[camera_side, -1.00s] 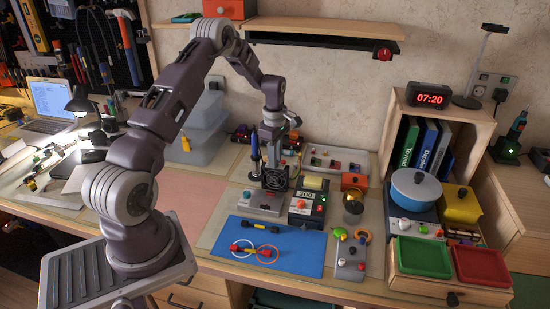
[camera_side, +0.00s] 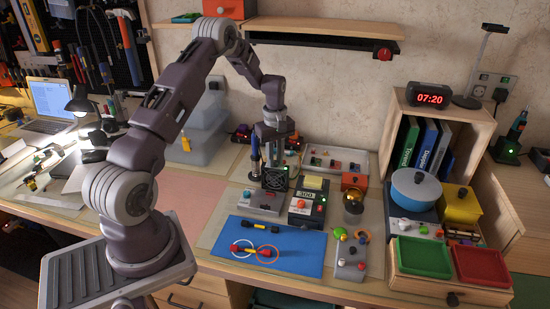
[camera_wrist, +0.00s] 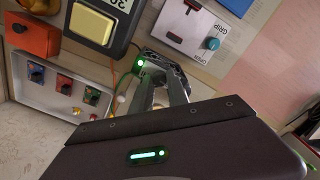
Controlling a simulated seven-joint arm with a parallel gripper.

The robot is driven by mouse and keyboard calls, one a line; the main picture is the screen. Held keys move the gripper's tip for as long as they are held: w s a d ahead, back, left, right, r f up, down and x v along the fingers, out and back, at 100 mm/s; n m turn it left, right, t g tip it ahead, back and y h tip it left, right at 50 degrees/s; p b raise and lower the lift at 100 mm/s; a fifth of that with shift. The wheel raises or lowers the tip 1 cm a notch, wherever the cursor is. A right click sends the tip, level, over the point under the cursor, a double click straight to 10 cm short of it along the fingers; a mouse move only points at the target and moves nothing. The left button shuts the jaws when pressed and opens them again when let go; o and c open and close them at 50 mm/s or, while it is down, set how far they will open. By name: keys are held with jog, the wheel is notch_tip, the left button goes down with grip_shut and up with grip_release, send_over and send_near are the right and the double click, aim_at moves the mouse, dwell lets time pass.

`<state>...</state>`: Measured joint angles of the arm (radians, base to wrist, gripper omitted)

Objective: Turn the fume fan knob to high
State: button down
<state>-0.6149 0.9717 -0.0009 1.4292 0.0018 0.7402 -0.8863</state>
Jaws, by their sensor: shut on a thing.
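The fume fan (camera_side: 275,179) is a dark box with a round grille, standing behind the grey switch box on the bench. My gripper (camera_side: 274,152) points down at the top of the fan in the side view. In the wrist view my gripper (camera_wrist: 160,98) has its two grey fingers close together at the fan's top, shut on the fan's knob. The knob itself is hidden by the fingers, so its pointer and setting cannot be read. A green light (camera_wrist: 141,63) glows beside the fingertips.
A soldering iron (camera_side: 254,155) stands upright just left of the fan. Behind lies a tray of small coloured parts (camera_side: 336,161). The grey grip box (camera_wrist: 190,25) is near the fan.

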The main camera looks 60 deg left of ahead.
jog(key=m, duration=0.6)
jog(key=shift+m, duration=0.3)
jog(key=m, duration=1)
jog(key=shift+m, duration=0.4)
jog(key=m, duration=0.5)
jog(key=shift+m, duration=0.3)
jog(key=c, duration=1.3)
grip_release()
